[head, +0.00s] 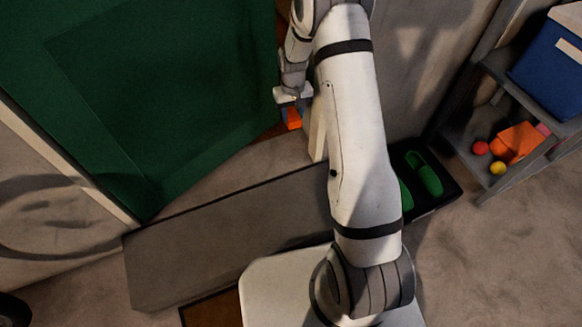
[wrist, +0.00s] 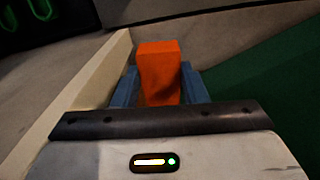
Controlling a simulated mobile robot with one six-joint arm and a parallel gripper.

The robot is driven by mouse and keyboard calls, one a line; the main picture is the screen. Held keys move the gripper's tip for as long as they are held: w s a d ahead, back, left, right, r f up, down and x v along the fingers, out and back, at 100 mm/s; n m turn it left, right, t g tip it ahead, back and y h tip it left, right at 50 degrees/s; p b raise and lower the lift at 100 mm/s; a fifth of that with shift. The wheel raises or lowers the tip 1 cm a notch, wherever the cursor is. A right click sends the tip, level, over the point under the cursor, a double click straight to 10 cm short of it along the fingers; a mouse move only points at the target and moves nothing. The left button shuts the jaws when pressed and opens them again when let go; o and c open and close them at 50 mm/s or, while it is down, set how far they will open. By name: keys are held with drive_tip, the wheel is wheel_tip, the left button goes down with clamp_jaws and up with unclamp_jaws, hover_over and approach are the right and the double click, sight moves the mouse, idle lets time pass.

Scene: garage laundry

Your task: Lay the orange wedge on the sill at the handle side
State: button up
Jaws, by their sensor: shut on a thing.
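My gripper (head: 289,108) is shut on the orange wedge (wrist: 160,72), which stands out between its blue fingertips in the wrist view. In the head view the wedge (head: 293,121) is a small orange patch under the fingers, near the lower right edge of the green door (head: 150,90). A narrow brown strip (head: 264,133) shows low at the door's right corner; it may be part of the sill. A pale post (head: 317,135) stands just right of the wedge. I cannot tell whether the wedge touches the surface below. No door handle is visible.
A long grey step (head: 220,240) lies in front of the door. A black tray (head: 446,199) with green slippers (head: 426,174) is right of my arm. A shelf (head: 510,85) at the right holds a blue bin (head: 550,65) and small balls. Bare floor lies between door and step.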

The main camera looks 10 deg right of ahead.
drive_tip(key=shift+n, duration=0.6)
drive_tip(key=w+f+b, duration=0.1)
drive_tip(key=f+b, duration=0.2)
drive_tip(key=f, duration=0.7)
drive_tip(key=w+f+b, duration=0.1)
drive_tip(key=f+b, duration=0.2)
drive_tip(key=f, duration=0.8)
drive_tip(key=w+f+b, duration=0.1)
drive_tip(key=f+b, duration=0.2)
drive_tip(key=f, duration=0.8)
drive_tip(key=shift+d+f+b, duration=0.15)
drive_tip(key=shift+d+b, duration=0.15)
drive_tip(key=shift+d, duration=0.05)
drive_tip(key=o, duration=0.5)
drive_tip(key=shift+f, duration=0.1)
drive_tip(key=o, duration=0.5)
drive_tip(key=shift+c, duration=0.2)
